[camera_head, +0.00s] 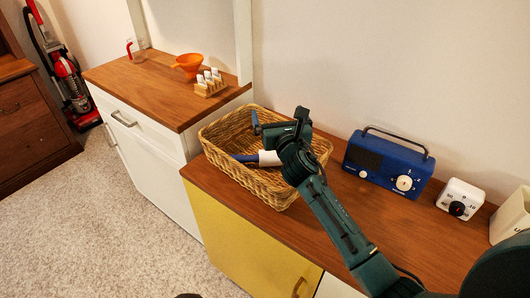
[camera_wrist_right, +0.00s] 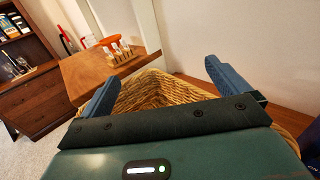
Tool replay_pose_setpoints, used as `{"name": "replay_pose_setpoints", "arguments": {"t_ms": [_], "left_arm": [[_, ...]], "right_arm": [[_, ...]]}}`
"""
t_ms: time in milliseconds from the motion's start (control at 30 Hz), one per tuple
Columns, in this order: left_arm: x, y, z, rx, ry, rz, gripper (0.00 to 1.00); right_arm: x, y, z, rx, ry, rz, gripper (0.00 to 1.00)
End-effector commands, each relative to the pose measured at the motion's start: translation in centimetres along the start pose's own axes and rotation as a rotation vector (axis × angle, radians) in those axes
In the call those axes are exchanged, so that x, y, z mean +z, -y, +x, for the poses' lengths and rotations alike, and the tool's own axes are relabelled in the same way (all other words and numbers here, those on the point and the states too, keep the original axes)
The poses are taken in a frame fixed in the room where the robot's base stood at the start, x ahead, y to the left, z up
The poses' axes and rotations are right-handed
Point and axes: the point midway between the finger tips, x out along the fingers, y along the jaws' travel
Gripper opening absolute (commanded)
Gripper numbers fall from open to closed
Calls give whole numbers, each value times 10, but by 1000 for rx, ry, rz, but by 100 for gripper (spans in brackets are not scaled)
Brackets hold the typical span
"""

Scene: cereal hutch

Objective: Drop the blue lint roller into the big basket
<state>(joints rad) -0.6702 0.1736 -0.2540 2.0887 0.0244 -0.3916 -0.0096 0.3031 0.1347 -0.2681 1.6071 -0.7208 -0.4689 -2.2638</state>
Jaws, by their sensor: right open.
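The big wicker basket (camera_head: 228,168) stands on the wooden top of the yellow cabinet; its weave also fills the middle of the right wrist view (camera_wrist_right: 160,88). The lint roller (camera_head: 268,158), a white roll with a blue handle, shows inside the basket opening, partly hidden by my right gripper. I cannot tell exactly how it rests. My right gripper (camera_head: 275,123) is over the basket, its blue fingers wide apart in the right wrist view (camera_wrist_right: 160,82) with nothing between them. The lint roller does not show in that view. My left gripper is not in view.
A blue radio (camera_head: 387,163), a white timer (camera_head: 460,199) and a cream container (camera_head: 512,215) stand right of the basket. On the left counter are an orange funnel (camera_head: 188,64), a rack of small bottles (camera_head: 210,83) and a glass cup (camera_head: 137,49). The wall is close behind.

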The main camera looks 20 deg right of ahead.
Motion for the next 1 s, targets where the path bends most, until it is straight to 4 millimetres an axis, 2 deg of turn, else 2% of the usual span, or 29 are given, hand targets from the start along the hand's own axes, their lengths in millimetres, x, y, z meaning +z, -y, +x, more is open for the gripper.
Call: {"name": "replay_pose_setpoints", "arguments": {"t_ms": [167,400,600,800,1000], "left_arm": [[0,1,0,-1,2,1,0],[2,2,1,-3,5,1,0],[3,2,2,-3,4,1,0],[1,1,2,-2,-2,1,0],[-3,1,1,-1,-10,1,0]], "right_arm": [[0,0,-19,1,0,-2,100],[-1,0,-73,2,-1,-2,100],[-1,0,-111,2,0,0,100],[0,0,-129,2,1,0,100],[0,0,-131,1,1,0,100]]}}
